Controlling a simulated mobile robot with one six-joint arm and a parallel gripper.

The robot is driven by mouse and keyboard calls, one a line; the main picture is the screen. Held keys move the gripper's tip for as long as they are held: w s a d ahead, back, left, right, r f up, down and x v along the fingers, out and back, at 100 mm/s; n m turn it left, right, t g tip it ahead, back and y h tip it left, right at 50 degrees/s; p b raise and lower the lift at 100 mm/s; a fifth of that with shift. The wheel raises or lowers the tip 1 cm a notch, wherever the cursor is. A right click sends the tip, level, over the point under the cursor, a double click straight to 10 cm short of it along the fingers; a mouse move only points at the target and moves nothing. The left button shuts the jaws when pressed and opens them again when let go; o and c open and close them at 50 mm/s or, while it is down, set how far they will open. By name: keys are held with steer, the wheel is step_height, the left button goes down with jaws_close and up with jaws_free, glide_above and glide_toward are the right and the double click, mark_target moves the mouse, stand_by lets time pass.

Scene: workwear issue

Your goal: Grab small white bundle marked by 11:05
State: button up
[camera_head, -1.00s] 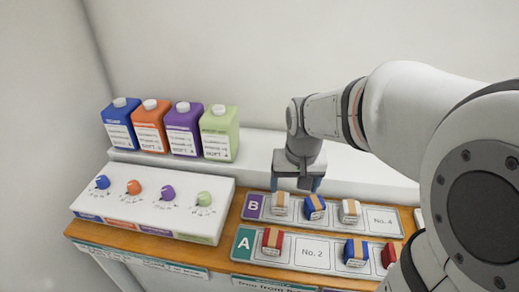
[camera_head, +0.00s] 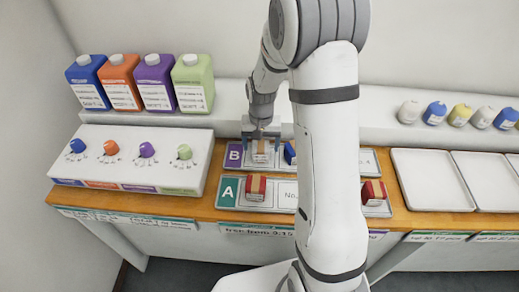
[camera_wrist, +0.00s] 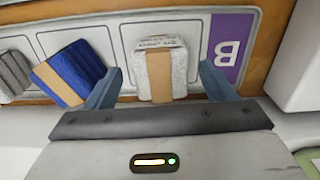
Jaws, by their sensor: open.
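A small white bundle (camera_head: 262,158) with a tan band sits in the first slot of row B, beside the purple B label. It also shows in the wrist view (camera_wrist: 178,62), with print on its side too small to read. My gripper (camera_wrist: 160,76) is open, with one finger on each side of this bundle and gaps visible between. In the head view my gripper (camera_head: 262,138) is just over the bundle. A blue bundle (camera_wrist: 78,68) with a tan band lies in the neighbouring slot, close to one finger. A greyish-white bundle (camera_wrist: 14,72) is farther along the row.
Row A holds a red bundle (camera_head: 256,182), and another red one (camera_head: 373,192) lies right of my arm. My arm hides the middle of both rows. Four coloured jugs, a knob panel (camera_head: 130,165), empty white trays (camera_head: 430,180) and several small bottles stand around.

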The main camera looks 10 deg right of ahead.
steer(key=shift+f, duration=1.3)
steer(key=shift+c, duration=0.5)
steer(key=c, duration=1)
